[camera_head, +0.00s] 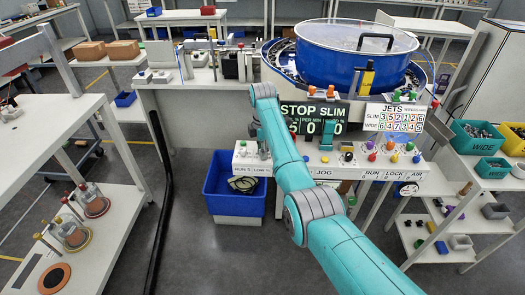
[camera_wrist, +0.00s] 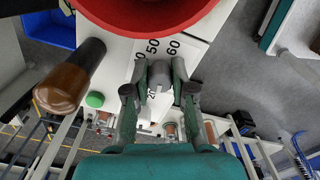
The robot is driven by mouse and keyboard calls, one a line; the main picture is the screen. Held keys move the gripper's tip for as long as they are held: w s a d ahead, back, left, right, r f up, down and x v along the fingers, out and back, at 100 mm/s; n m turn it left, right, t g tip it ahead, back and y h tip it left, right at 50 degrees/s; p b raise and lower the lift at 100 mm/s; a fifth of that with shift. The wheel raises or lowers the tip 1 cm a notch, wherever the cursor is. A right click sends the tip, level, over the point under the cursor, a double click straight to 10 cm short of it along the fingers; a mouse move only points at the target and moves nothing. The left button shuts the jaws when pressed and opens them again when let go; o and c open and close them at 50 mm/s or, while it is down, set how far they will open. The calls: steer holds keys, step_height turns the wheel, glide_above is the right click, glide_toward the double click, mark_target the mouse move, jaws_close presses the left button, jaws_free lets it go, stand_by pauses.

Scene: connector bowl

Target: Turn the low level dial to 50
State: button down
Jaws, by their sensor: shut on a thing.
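The low level dial (camera_wrist: 160,76) is a small grey knob on a white panel in the wrist view. Numbers 50 and 60 show on the panel beyond it and a 20 just below it. My gripper (camera_wrist: 160,88) has its two dark green fingers on either side of the dial, shut on it. Which number the dial points at I cannot tell. In the head view the dial and fingertips are hidden behind my arm at the left end of the white control panel (camera_head: 388,176). A dark STOP SLIM display (camera_head: 308,110) stands above the panel.
A black-and-brown handle (camera_wrist: 70,76) and a green button (camera_wrist: 95,99) are left of my gripper. A large red round thing (camera_wrist: 150,12) is close above it. A blue bin (camera_head: 232,205) sits below the panel, and a blue bowl (camera_head: 340,62) stands behind.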

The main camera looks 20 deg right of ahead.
steer(key=m, duration=2.1)
steer(key=shift+m, duration=0.3)
steer(key=m, duration=0.3)
steer(key=shift+m, duration=2.2)
steer(key=c, duration=1)
jaws_free()
